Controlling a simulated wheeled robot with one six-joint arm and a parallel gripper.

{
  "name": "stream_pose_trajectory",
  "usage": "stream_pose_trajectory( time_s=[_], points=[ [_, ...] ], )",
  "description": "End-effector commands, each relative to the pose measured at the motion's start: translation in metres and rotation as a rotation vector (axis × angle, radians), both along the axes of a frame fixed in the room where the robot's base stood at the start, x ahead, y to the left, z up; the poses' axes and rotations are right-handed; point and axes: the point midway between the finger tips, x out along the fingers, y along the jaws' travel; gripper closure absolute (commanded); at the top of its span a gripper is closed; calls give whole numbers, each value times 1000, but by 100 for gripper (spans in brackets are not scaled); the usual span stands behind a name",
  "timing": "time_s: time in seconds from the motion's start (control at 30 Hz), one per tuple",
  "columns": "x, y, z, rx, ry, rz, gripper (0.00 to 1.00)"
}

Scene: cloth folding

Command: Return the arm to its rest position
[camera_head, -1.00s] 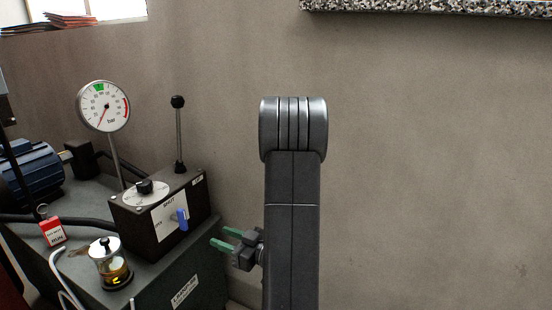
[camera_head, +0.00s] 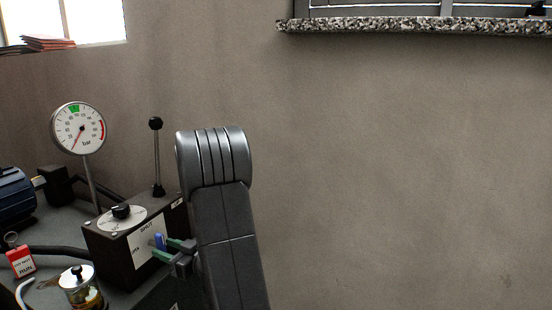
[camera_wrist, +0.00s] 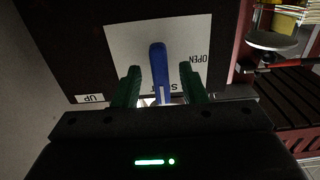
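My gripper (camera_head: 167,248) is by the front of a dark box (camera_head: 115,262) in the head view, with its green fingers at a small blue lever (camera_head: 159,241). In the wrist view my gripper (camera_wrist: 160,70) is open. The blue lever (camera_wrist: 159,72) stands between the two fingers, with a visible gap on each side. Behind it is a white plate (camera_wrist: 125,40) with an OPEN label at right. My grey arm rises in the middle of the head view, bent at the top, and hides part of the box's right side.
A black-knobbed rod (camera_head: 156,155) stands up from the box. A pressure gauge (camera_head: 78,128), a glass jar (camera_head: 80,287) and a red tag (camera_head: 21,262) are at left. A speckled ledge (camera_head: 420,27) is at upper right. The wall before my arm's right side is bare.

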Motion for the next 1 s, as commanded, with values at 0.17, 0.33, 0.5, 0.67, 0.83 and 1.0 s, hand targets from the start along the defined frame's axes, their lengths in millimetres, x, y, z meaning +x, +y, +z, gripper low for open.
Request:
stream_pose_trajectory(
  time_s=[0.17, 0.33, 0.5, 0.67, 0.83, 1.0],
  points=[
    [3, 8, 0, 1, 0, 1, 62],
    [3, 8, 0, 0, -2, 0, 62],
    [3, 7, 0, -1, -2, 0, 62],
    [-1, -3, 1, -1, 1, -2, 62],
    [-10, -28, 2, -1, 1, -4, 62],
    [-21, -53, 1, -2, 2, -4, 62]
  ],
)
